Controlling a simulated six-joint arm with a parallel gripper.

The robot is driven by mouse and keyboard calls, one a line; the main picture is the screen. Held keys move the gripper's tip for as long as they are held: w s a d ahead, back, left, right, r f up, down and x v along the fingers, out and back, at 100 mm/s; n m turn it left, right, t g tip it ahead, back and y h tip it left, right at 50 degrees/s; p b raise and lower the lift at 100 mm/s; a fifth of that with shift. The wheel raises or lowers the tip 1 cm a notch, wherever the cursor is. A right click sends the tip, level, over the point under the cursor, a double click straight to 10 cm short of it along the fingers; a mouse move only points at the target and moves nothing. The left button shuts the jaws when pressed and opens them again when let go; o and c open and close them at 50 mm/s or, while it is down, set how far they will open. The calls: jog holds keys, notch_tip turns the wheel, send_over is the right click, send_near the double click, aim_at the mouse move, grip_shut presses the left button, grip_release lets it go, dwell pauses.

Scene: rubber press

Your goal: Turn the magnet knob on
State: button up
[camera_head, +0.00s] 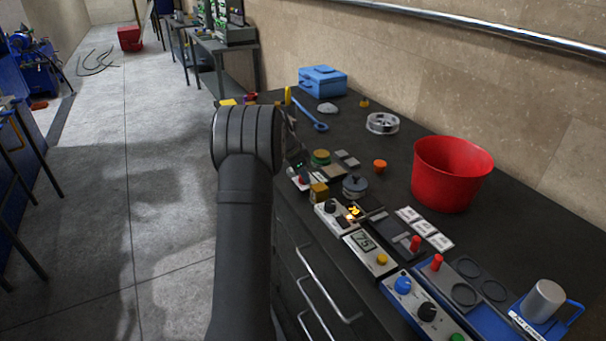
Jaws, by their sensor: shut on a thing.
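My arm (245,200) rises from the bottom, and its thick ridged joint covers part of the bench's left edge. My gripper cannot be made out; it seems hidden behind that joint. No label reading "magnet" can be read. A white panel has a black knob (330,206) beside a lit orange-yellow display (354,212). Farther back, close to my arm, a small light panel (301,182) with a reddish part is partly covered. A blue panel at the front has a blue knob (402,284) and a black knob (427,311). I cannot tell which knob is the magnet's.
A red bucket (450,175) stands on the dark bench by the wall. A blue box (323,80) stands at the back. Open floor lies left.

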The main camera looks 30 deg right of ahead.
jog(key=m+g, duration=0.2)
jog(key=m, duration=0.3)
jog(key=shift+w, duration=0.15)
jog(key=shift+m, duration=0.3)
dwell(0.3)
jog(key=o, duration=1)
jog(key=shift+c, duration=0.2)
jog(key=v, duration=1.7)
jog(key=shift+d+r, duration=0.2)
jog(key=shift+r, duration=0.1)
jog(key=shift+w, duration=0.1)
